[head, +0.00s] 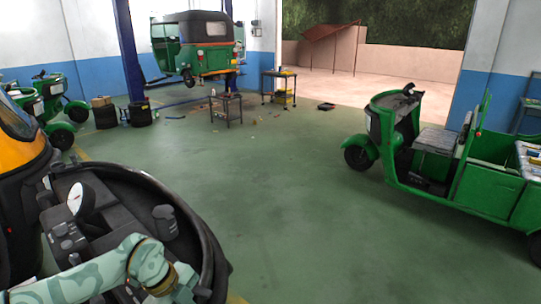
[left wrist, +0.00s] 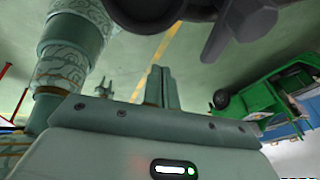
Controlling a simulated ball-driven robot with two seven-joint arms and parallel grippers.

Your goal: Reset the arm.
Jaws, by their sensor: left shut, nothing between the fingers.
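A green three-wheeler (head: 450,150) stands at the right. Another sits raised on a lift (head: 197,48) at the back, near a blue post (head: 128,50). Tool carts (head: 227,107) stand mid-room. The green floor (head: 280,200) between is clear.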

